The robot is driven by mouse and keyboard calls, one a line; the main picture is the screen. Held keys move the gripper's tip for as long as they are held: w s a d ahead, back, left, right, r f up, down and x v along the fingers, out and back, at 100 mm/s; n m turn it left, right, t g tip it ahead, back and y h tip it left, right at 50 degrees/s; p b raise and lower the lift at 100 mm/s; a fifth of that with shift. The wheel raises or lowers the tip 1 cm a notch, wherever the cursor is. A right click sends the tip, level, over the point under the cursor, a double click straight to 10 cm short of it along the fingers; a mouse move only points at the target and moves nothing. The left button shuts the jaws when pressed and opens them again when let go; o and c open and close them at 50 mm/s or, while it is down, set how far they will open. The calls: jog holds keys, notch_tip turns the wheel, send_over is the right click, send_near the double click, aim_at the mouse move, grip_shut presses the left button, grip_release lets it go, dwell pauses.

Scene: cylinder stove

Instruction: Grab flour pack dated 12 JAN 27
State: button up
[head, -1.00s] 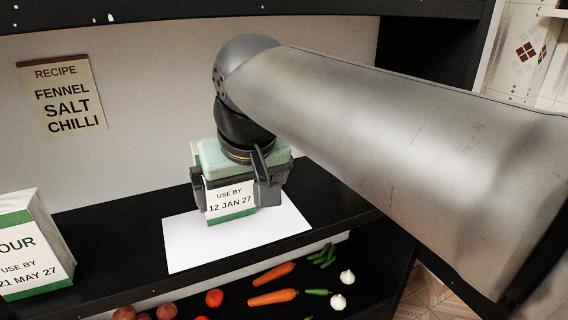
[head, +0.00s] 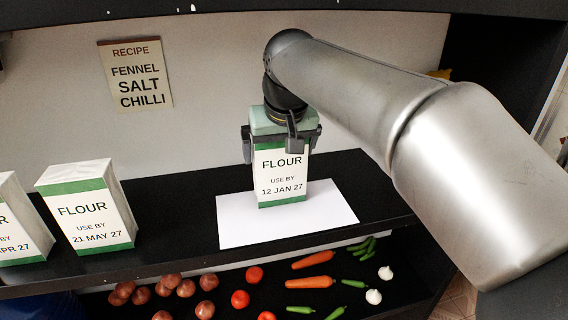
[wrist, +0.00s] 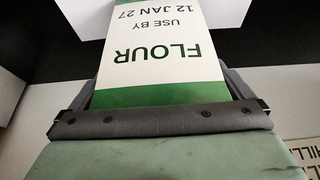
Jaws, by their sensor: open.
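The white and green flour pack marked 12 JAN 27 (head: 282,180) stands upright on a white sheet (head: 240,222) on the black shelf. My gripper (head: 281,147) is above it, pointing down, with its open fingers on either side of the pack's top. The word FLOUR and the date show below the fingers. In the wrist view the pack (wrist: 165,50) appears upside down, with its top end between the spread fingers. I cannot tell whether either finger touches it.
A flour pack marked 21 MAY 27 (head: 88,210) stands to the left, and another, partly cut off, reads APR 27 (head: 15,225). A recipe card (head: 135,75) hangs on the back wall. Vegetables such as carrots (head: 312,260) lie on the lower shelf. An upper shelf edge runs overhead.

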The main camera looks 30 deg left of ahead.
jog(key=c, duration=1)
jog(key=shift+r, duration=0.15)
